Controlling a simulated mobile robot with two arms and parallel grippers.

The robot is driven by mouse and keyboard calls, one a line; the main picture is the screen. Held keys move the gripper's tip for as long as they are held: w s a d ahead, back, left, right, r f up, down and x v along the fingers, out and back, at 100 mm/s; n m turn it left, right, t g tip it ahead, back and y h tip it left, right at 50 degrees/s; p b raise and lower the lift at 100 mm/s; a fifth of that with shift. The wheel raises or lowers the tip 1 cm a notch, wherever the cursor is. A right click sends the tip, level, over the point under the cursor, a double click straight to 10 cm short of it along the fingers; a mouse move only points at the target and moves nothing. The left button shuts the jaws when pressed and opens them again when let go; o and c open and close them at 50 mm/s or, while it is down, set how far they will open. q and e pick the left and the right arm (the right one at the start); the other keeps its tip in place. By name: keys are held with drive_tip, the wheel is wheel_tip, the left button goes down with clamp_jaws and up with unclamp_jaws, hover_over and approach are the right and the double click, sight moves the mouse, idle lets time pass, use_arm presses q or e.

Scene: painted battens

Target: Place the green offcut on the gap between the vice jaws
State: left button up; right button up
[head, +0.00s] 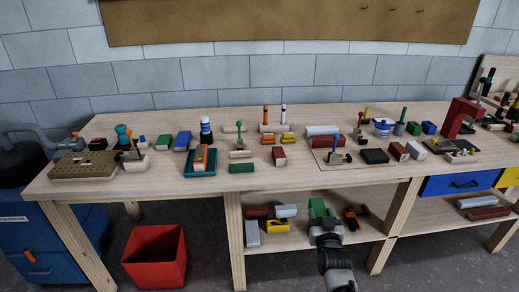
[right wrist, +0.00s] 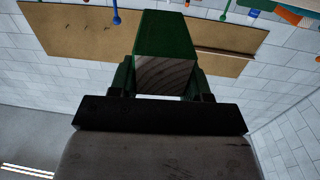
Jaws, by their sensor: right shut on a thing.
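My right gripper (head: 322,224) is in front of the bench, below the top's front edge and before the lower shelf. It is shut on a green offcut (head: 318,207). In the right wrist view the offcut (right wrist: 166,35) is a green-painted block with a bare wood-grain end, clamped between both fingers and sticking out beyond them. I cannot clearly make out the vice jaws or their gap; a red C-shaped fixture (head: 460,117) stands at the right of the bench top. My left gripper is not in view.
The bench top (head: 290,178) carries several painted blocks and upright tools. A dark green block (head: 241,168) lies near its front edge. The lower shelf (head: 280,237) holds more pieces. A red bin (head: 155,258) stands on the floor at left. A blue drawer (head: 458,185) is at right.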

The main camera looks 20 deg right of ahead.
drive_tip(key=s+a+r+n+y, duration=0.25)
drive_tip(key=s+a+r, duration=0.25)
drive_tip(key=s+a, duration=0.5)
drive_tip(key=s+a+r+n+y, duration=0.1)
drive_tip(key=s+a+r+y, duration=0.35)
drive_tip(key=s, duration=0.75)
drive_tip(key=w+d+f+m+h, duration=0.1)
drive_tip(key=w+d+f+h, duration=0.1)
drive_tip(key=w, duration=0.5)
drive_tip(key=w+d+f+m+h, duration=0.1)
drive_tip(key=w+d+f+h, duration=0.1)
drive_tip(key=w+d+f, duration=0.2)
drive_tip(key=w+d+f+m+h, duration=0.1)
drive_tip(key=w+d+f+h, duration=0.1)
drive_tip(key=w+d, duration=0.6)
drive_tip(key=shift+w+f+h, duration=0.15)
drive_tip(key=shift+w+f, duration=0.2)
drive_tip(key=shift+w, duration=0.3)
drive_tip(key=shift+w+f+h, duration=0.15)
drive_tip(key=shift+w+f, duration=0.2)
drive_tip(key=shift+w, duration=0.3)
drive_tip(key=shift+w+d+m, duration=0.25)
drive_tip(key=shift+w+d, duration=0.05)
